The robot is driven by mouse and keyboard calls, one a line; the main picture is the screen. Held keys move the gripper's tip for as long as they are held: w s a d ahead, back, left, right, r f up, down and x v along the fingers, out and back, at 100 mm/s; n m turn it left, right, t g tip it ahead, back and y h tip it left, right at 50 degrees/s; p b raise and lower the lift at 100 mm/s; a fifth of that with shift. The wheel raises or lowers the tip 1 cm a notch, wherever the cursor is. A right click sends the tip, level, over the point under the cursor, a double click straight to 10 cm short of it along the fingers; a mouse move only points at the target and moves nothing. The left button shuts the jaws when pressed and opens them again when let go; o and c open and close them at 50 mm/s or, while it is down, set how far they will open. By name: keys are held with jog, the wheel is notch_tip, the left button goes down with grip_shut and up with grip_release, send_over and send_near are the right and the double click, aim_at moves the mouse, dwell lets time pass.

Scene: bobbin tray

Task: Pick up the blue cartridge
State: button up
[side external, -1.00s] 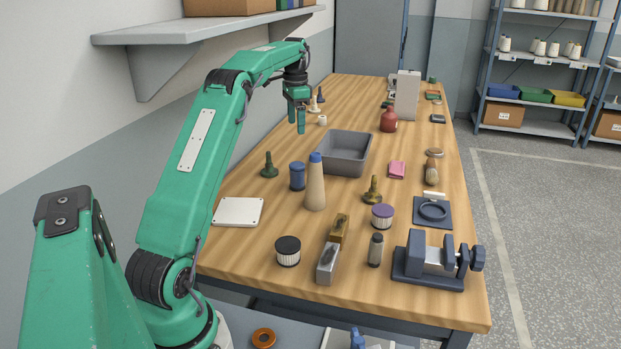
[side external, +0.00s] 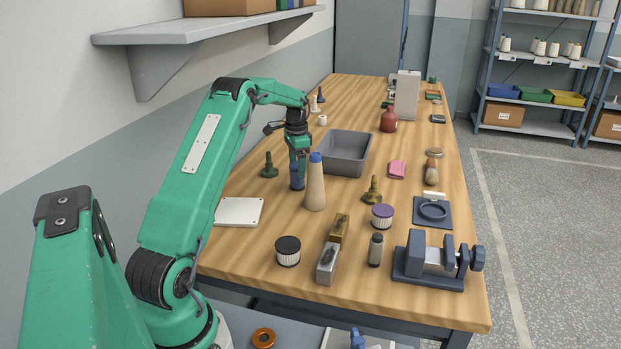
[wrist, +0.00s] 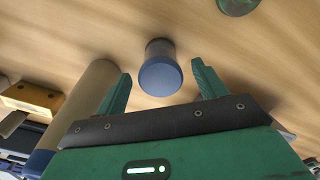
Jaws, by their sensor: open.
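The blue cartridge (side external: 297,184) stands upright on the wooden bench, just left of the tan cone with a blue tip (side external: 315,188). In the side view its upper part is hidden by my gripper (side external: 298,160), which points down over it. In the wrist view the cartridge (wrist: 160,76) shows its round blue top between the two green fingers of my gripper (wrist: 161,72). The fingers are open, with a gap on each side of it. I cannot tell exactly how far down they reach along it.
The tan cone (wrist: 88,100) is close beside my left finger in the wrist view. A grey bin (side external: 345,152) stands just behind. A dark green pawn-like piece (side external: 269,166) is to the left, a white plate (side external: 238,211) nearer. Black-capped (side external: 288,250) and purple-capped (side external: 382,216) cartridges stand nearer the front.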

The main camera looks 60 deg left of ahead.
aim_at(297, 179)
jog(key=shift+f, duration=0.25)
jog(key=shift+f, duration=2.55)
jog(key=c, duration=1.2)
jog(key=shift+o, duration=0.2)
jog(key=shift+r, duration=5.05)
